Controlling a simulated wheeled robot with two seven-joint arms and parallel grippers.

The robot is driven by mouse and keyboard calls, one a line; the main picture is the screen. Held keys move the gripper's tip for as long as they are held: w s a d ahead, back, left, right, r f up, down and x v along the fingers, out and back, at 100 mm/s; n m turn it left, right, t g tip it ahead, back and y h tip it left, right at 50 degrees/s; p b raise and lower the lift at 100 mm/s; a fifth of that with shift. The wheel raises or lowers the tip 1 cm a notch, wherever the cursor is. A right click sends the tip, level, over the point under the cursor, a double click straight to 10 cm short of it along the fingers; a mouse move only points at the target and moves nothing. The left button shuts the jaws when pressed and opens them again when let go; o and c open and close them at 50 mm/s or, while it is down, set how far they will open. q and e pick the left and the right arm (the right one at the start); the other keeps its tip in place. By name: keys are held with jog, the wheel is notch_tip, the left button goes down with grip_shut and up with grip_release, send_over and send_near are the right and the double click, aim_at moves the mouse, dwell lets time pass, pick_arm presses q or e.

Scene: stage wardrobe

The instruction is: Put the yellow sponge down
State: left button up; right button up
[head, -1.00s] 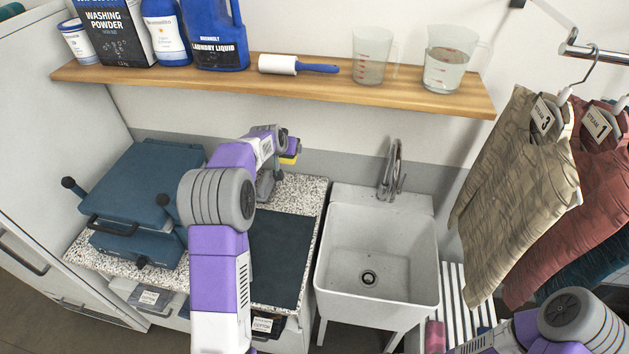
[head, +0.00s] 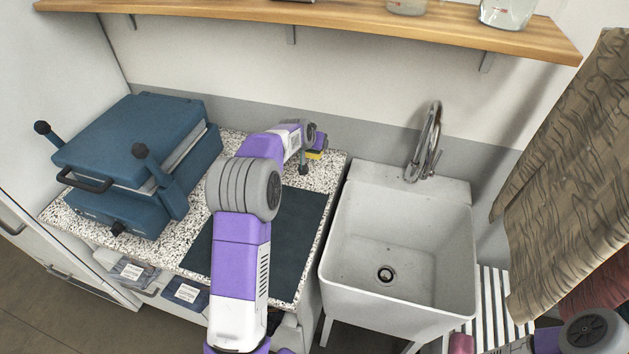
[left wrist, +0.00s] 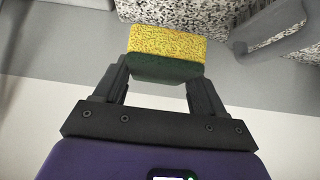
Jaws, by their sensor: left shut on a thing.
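The yellow sponge (head: 313,155) is at the back right of the speckled counter (head: 329,180), mostly hidden by my arm in the head view. In the left wrist view the sponge (left wrist: 166,42) shows a yellow layer and a dark green layer. My left gripper (left wrist: 163,80) is shut on it, one finger at each side. The gripper also shows in the head view (head: 316,147). I cannot tell whether the sponge touches the counter. My right arm enters at the lower right, with its gripper out of view.
A dark mat (head: 288,235) lies on the counter beneath my left arm. A blue press (head: 130,150) stands at the left. A white sink (head: 385,235) with a tap (head: 428,145) is to the right. A wooden shelf (head: 340,22) runs above. A patterned garment (head: 560,190) hangs at the right.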

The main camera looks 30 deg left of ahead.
pick_arm(q)
notch_tip(320, 180, down, 10)
jog(key=shift+f+b, duration=0.25)
jog(key=shift+b, duration=0.7)
jog(key=shift+r, duration=0.1)
jog(key=o, duration=1.1)
jog(key=shift+s+r, duration=0.15)
jog(key=shift+r, duration=0.2)
jog(key=p+v, duration=0.2)
jog(key=v, duration=0.9)
jog(key=shift+s+r, duration=0.1)
jog(key=shift+s, duration=0.05)
